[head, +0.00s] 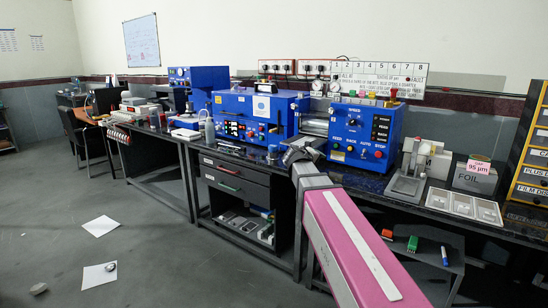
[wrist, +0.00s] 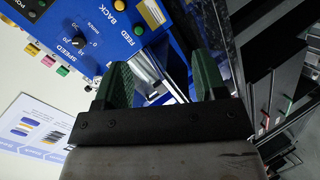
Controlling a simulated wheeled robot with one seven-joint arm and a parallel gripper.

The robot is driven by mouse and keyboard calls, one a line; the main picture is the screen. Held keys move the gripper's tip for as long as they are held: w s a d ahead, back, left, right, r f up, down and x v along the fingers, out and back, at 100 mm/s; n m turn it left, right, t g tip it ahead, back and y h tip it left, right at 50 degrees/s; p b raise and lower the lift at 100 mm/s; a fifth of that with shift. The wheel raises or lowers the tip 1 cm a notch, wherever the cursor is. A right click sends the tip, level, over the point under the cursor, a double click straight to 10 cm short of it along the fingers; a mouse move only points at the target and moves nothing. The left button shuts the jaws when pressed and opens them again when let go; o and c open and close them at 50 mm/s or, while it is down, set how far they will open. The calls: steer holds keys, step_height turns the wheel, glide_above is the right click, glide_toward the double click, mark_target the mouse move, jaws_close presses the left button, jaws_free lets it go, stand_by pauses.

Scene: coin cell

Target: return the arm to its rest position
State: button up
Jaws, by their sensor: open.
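My arm (head: 352,245), pink with a white stripe, reaches from the bottom of the head view up to the bench edge. Its dark end, with my gripper (head: 297,152), is in front of the blue machines; the fingers cannot be made out there. In the wrist view my gripper (wrist: 164,72) shows two green fingers spread apart with nothing between them. The blue control box (head: 365,135) with red and black knobs stands behind and to the right of my gripper. It also shows close by in the wrist view (wrist: 95,35), tilted.
The dark bench (head: 420,200) runs along the wall. A grey stand (head: 408,185), a white tray (head: 465,205) and a foil box (head: 475,177) stand on its right part. Drawers (head: 235,185) are below. Paper sheets (head: 100,226) lie on the open floor at left.

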steer(key=s+d+f+m+g+y, duration=0.25)
steer(key=s+f, duration=0.35)
steer(key=f, duration=0.5)
steer(key=s+d+f+m+g+y, duration=0.1)
steer(key=s+f+g, duration=0.4)
steer(key=f, duration=0.5)
steer(key=s+a+f+m+g+y, duration=0.2)
steer(key=s+f+y, duration=0.3)
steer(key=s+f, duration=0.7)
steer(key=shift+s+g, duration=0.35)
steer(key=shift+s, duration=0.7)
